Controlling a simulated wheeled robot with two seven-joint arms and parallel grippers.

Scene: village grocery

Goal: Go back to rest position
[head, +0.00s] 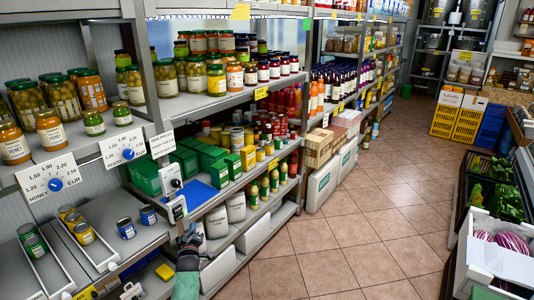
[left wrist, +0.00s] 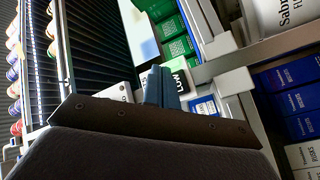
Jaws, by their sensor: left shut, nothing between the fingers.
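My left gripper (head: 189,238) is low in the head view, in front of the lower shelves on the left, with its arm coming up from the bottom edge. It is shut and empty. In the left wrist view its closed blue-grey fingers (left wrist: 162,87) stick up past the dark gripper body. Shelf goods lie behind them; I cannot tell the exact gap. My right gripper is not in view.
A long shelf of jars (head: 206,78), green boxes (head: 145,174) and cans (head: 126,228) runs along the left. The tiled floor (head: 370,215) in the middle is clear. A white crate (head: 497,262) with striped vegetables stands at the right.

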